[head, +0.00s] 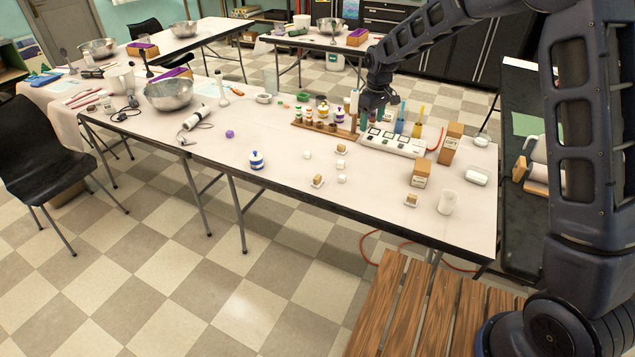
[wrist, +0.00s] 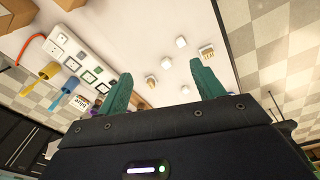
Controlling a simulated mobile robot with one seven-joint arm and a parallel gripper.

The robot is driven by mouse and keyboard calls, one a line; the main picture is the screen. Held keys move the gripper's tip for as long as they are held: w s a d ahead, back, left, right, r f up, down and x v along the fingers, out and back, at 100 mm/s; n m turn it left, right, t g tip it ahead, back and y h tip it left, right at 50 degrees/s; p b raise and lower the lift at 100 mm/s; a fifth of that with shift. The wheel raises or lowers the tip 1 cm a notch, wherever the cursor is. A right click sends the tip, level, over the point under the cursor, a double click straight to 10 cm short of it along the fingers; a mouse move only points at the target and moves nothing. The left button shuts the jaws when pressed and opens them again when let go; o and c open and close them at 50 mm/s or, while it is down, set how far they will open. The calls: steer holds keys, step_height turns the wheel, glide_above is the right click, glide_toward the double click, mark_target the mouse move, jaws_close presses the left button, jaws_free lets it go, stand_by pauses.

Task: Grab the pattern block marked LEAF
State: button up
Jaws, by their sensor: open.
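My gripper (head: 372,108) is over the back of the long table, close to the white tray (head: 405,147) of pattern blocks. In the wrist view, my gripper (wrist: 161,70) has its two green fingers spread wide with nothing between them. The row of pattern blocks (wrist: 80,58) lies left of the fingers, several small square pieces with white and green faces. In the head view my gripper partly covers the area by the tray's left end.
Blue and yellow cylinders (head: 417,129) stand behind the tray. A wooden rack (head: 325,130) with small jars is left of it. Small white cubes (head: 341,179) and tan pieces on dishes lie in front.

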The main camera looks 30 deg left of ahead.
steer(key=s+a+f+n, duration=0.2)
steer(key=s+a+f, duration=0.2)
steer(key=a+f, duration=0.4)
steer(key=s+a+f+n, duration=0.1)
steer(key=s+a+f, duration=0.3)
steer(key=a+f, duration=0.4)
glide_above(318, 177)
steer(key=shift+g+h, duration=0.3)
steer(key=shift+g, duration=0.1)
steer(key=f, duration=0.4)
steer(key=shift+s+d+f, duration=0.15)
steer(key=shift+s+f, duration=0.1)
steer(key=shift+w+f, duration=0.2)
steer(key=shift+f, duration=1.35)
steer(key=shift+w+f, duration=0.15)
steer(key=shift+f, duration=1.35)
steer(key=c, duration=1.1)
steer(key=shift+o, duration=0.2)
steer(key=shift+r, duration=0.15)
